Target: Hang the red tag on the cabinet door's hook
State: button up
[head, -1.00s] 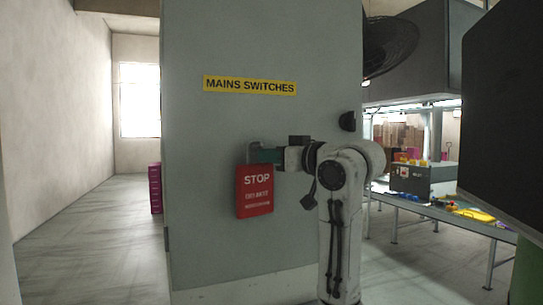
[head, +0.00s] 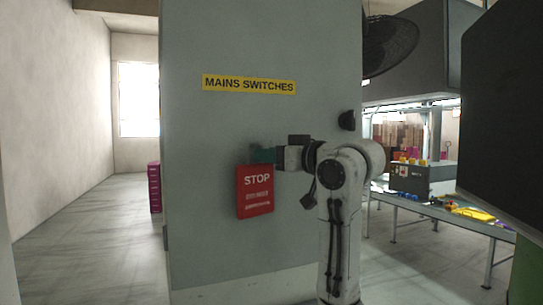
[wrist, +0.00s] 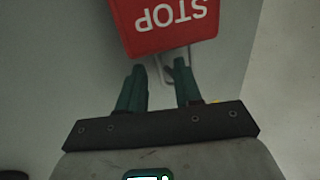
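The red STOP tag (head: 255,190) is upright against the grey cabinet door (head: 215,240), below the yellow label. In the wrist view the tag (wrist: 165,22) appears upside down just past my fingertips. A thin metal hook (wrist: 163,70) shows at the tag's top edge, between my fingers. The tag seems to hang from it, but their exact contact is hard to make out. My gripper (head: 263,155) is at the tag's top edge; in the wrist view its green fingers (wrist: 160,68) stand apart, with no tag between them.
The yellow MAINS SWITCHES label (head: 248,84) is above the tag. A black knob (head: 347,121) juts from the door's right side. A conveyor table (head: 450,215) stands to the right, a dark panel (head: 505,110) near on the right. Floor on the left is open.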

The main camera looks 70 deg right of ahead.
jog(key=b+v, duration=0.3)
jog(key=v, duration=0.7)
jog(key=shift+s+a, duration=0.15)
jog(key=shift+s, duration=0.2)
